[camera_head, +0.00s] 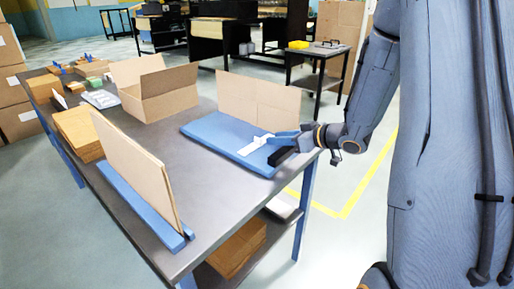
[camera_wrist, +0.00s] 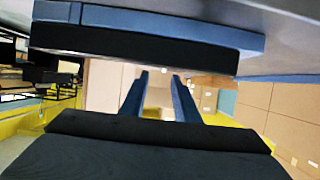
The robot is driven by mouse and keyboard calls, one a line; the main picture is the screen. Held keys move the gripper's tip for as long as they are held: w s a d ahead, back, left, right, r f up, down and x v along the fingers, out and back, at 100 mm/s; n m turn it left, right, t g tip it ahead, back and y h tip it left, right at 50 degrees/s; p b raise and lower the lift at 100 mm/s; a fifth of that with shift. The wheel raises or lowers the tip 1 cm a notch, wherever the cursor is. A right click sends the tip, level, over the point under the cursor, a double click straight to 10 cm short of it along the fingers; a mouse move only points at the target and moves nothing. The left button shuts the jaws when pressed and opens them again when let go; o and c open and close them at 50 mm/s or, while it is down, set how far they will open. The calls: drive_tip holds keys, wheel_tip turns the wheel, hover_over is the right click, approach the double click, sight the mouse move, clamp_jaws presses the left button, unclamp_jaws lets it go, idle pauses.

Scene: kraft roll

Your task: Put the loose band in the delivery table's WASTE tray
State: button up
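My gripper (camera_head: 284,138) is at the right end of the table, beside the near right corner of a blue board (camera_head: 215,130). In the wrist view its two blue fingers (camera_wrist: 160,95) stand apart with nothing seen between them. A white flat piece (camera_head: 256,145) lies on the board next to the fingers; I cannot tell what it is. A black block (camera_head: 281,156) sits at the board's right edge, just below the fingers. I cannot make out a loose band or a tray marked WASTE in either view.
The grey table (camera_head: 190,165) also bears an open cardboard box (camera_head: 160,98), an upright cardboard sheet (camera_head: 137,170) in a blue holder, and a stack of cardboard (camera_head: 78,135). A small dark side table (camera_head: 318,55) with a yellow item stands behind. Floor between them is clear.

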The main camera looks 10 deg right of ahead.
sight(260, 139)
drive_tip(key=x, duration=0.7)
drive_tip(key=shift+s+a, duration=0.15)
drive_tip(key=shift+a, duration=0.3)
clamp_jaws()
